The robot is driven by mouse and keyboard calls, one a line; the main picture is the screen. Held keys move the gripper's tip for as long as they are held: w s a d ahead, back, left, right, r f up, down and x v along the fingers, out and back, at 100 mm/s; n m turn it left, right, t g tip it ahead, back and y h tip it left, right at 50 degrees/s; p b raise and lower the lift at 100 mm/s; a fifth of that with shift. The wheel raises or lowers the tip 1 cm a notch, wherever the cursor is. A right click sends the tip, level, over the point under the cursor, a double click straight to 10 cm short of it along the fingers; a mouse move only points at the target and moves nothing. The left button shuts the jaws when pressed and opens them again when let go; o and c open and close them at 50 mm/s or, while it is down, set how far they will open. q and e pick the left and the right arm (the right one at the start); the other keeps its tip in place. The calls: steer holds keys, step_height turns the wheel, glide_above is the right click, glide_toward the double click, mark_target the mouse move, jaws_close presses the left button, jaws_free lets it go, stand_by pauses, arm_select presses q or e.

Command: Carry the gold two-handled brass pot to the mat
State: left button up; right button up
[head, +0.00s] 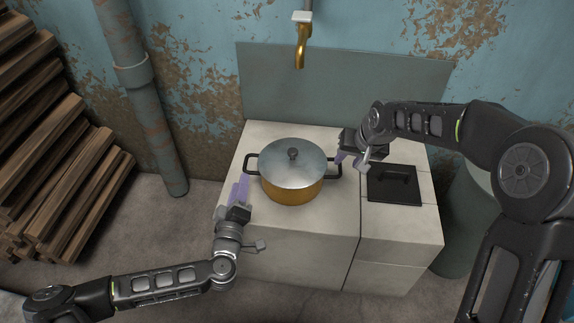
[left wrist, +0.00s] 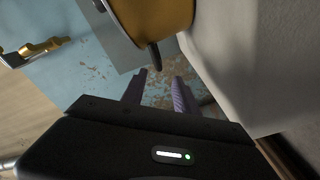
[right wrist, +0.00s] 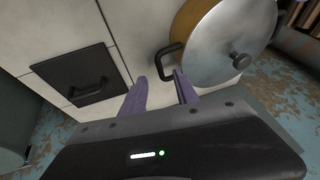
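The gold brass pot (head: 292,191) stands on the white counter, with a grey lid (head: 280,169) on it and a dark handle on each side. My left gripper (head: 239,184) is open beside the left handle (head: 251,164). In the left wrist view that handle (left wrist: 154,57) shows just beyond the fingertips, roughly between them. My right gripper (head: 350,160) is open at the right handle (head: 334,169). In the right wrist view the right handle (right wrist: 164,59) is at the fingertips, and one finger overlaps its end. I cannot make out a mat.
The white counter (head: 300,248) has a black hatch with a handle (head: 393,184) to the right of the pot. A brass tap (head: 301,48) is on the wall above. A pipe (head: 139,105) and stacked wood (head: 50,145) are at the left. A grey-green barrel (head: 457,225) stands at the right.

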mark_target(244, 165)
arm_select(q)
steer(key=shift+s, duration=0.1)
arm_select(e)
steer(key=shift+s, duration=0.15)
steer(key=shift+f, duration=0.1)
